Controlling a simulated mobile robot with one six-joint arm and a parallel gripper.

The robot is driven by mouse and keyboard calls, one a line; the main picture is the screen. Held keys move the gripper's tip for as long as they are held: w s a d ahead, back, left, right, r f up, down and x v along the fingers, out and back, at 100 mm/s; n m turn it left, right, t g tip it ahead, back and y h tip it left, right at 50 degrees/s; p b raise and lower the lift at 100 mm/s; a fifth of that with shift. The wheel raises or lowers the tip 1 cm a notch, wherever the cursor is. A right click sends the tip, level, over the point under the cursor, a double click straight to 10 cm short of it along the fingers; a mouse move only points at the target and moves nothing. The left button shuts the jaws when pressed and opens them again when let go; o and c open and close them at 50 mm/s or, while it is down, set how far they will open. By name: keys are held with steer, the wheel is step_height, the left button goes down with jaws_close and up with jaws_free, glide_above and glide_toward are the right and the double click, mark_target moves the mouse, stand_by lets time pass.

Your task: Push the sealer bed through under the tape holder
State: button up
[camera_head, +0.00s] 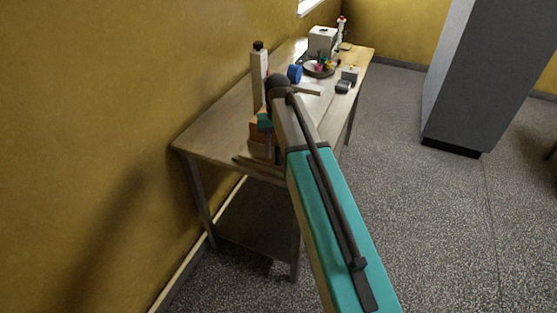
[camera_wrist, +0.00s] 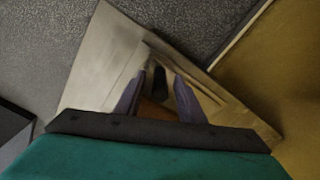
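On the wooden table in the head view, an orange-brown block (camera_head: 256,131) sits near the front end, partly hidden by my arm. It seems to be the sealer bed, but I cannot be sure. A pale upright post with a dark cap (camera_head: 259,68) stands behind it. A blue roll (camera_head: 294,73), perhaps at the tape holder, is farther back. My gripper (camera_wrist: 159,75) points down over the table in the wrist view. Its two grey-purple fingers are apart, with a dark narrow piece and an orange-brown surface (camera_wrist: 155,112) showing between them. I see no clear grip.
The table (camera_head: 210,135) runs along the yellow wall. At its far end are a white box (camera_head: 322,39), a plate of small coloured things (camera_head: 318,69) and a small grey box (camera_head: 350,73). A tall grey cabinet (camera_head: 468,75) stands at right. The floor between is clear.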

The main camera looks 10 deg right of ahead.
steer(key=shift+f+b, duration=0.55)
steer(key=shift+f, duration=0.7)
jaws_close()
